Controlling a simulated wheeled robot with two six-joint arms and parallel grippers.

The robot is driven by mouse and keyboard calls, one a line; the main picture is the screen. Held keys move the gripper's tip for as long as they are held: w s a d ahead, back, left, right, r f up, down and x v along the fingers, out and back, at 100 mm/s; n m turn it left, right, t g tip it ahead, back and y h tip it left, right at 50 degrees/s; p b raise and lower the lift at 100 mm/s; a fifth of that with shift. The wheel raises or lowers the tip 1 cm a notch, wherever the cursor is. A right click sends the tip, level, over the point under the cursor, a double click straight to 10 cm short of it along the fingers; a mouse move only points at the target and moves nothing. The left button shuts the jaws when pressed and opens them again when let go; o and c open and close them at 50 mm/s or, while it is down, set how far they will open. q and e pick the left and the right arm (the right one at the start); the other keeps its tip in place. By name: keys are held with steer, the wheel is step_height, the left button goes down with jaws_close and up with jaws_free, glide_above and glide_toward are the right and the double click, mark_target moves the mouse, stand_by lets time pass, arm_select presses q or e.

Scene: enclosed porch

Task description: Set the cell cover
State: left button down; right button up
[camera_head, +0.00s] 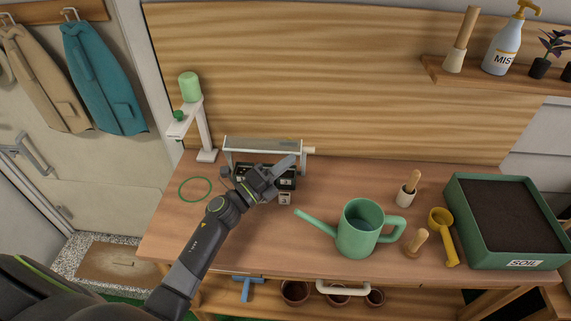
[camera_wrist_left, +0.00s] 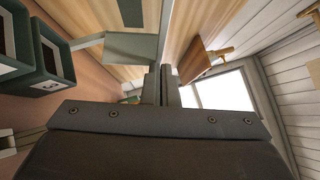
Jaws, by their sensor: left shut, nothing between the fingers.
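A small dark cell tray (camera_head: 289,183) with a numbered tag (camera_head: 285,199) sits at the back of the bench, partly hidden by my left arm. Dark cells with a number tag also show at the left of the left wrist view (camera_wrist_left: 52,86). My left gripper (camera_head: 285,164) is over the tray, shut and empty. My right gripper is out of view.
A green watering can (camera_head: 358,229) stands right of the tray. Beyond it are wooden-handled tools, a yellow scoop (camera_head: 442,232) and a soil box (camera_head: 462,222). A white stand (camera_head: 204,138) with a green top and a green ring (camera_head: 182,194) are at left.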

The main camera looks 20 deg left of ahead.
mark_target(287, 148)
arm_select(q)
steer(key=w+r, duration=0.1)
steer(key=r+p, duration=0.1)
steer(key=shift+w+a+r+p, duration=0.2)
steer(key=shift+w+r+p, duration=0.1)
steer(key=shift+w+r, duration=0.1)
steer(key=shift+w+a+r+p, duration=0.15)
steer(key=shift+w+a+r, duration=0.05)
steer(key=shift+w+r, duration=0.3)
steer(key=shift+w+a+r+p, duration=0.15)
steer(key=shift+w+r, duration=0.2)
steer(key=shift+w, duration=0.25)
steer(key=shift+w, duration=0.1)
stand_by(0.9)
